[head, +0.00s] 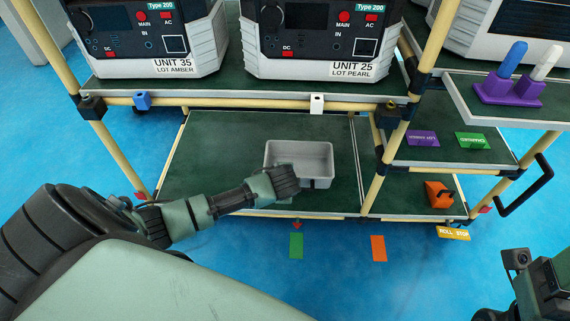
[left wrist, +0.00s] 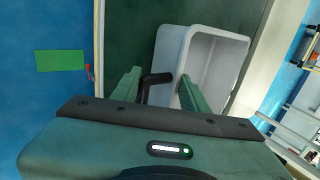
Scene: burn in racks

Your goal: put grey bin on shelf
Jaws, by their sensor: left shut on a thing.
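The grey bin (head: 318,156) is an open, empty-looking tray at the front of the green lower shelf (head: 225,150). It also shows in the left wrist view (left wrist: 172,62), with a black handle (left wrist: 155,80) on its near side. My left gripper (head: 284,182) reaches in from the left at the bin's front. Its two green fingers (left wrist: 157,92) are around the black handle and shut on it. The bin appears level; whether its base touches the shelf is unclear. Part of my right arm shows at the lower right, but its fingertips cannot be made out.
Two power units, UNIT 35 (head: 150,35) and UNIT 25 (head: 318,38), stand on the upper shelf above. A rack post (head: 374,190) and an orange block (head: 438,194) are to the right. Green (head: 296,246) and orange (head: 378,248) markers lie on the blue floor. The lower shelf is clear left of the bin.

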